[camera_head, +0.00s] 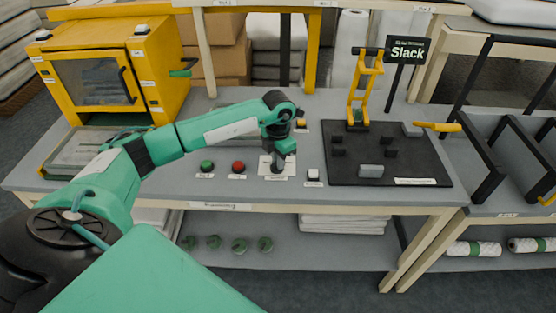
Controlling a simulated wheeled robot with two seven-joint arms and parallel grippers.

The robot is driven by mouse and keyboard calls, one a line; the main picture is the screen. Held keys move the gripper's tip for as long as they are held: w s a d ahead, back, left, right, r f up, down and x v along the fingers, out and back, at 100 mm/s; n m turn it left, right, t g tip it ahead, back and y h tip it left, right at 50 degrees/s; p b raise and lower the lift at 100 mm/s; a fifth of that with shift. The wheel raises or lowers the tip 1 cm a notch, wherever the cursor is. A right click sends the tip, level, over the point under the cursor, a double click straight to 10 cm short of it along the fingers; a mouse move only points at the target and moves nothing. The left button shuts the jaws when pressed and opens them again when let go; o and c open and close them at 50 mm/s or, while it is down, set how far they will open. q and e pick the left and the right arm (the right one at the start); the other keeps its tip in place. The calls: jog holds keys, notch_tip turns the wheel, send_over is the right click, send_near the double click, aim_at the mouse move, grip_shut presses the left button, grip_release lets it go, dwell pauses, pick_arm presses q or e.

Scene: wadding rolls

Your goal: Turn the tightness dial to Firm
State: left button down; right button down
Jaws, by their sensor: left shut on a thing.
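The tightness dial (277,169) is a small dark knob on a white plate (265,162) near the front edge of the workbench. My left gripper (279,161) points down over the plate and is shut on the dial. The gripper hides most of the knob, so its pointer and the marks around it cannot be read. A dark sign (407,52) on a post at the back right reads "Slack". My right gripper is not in view.
A green button (207,166) and a red button (238,167) sit left of the dial, and a white switch (313,175) sits right of it. A black mat (400,165) with blocks and a yellow stand (362,90) lies farther right. A yellow cabinet (105,75) stands at left.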

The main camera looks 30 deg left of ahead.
pick_arm(q)
jog(key=shift+r, duration=0.1)
jog(key=c, duration=1.5)
grip_release()
jog(key=shift+o, duration=0.2)
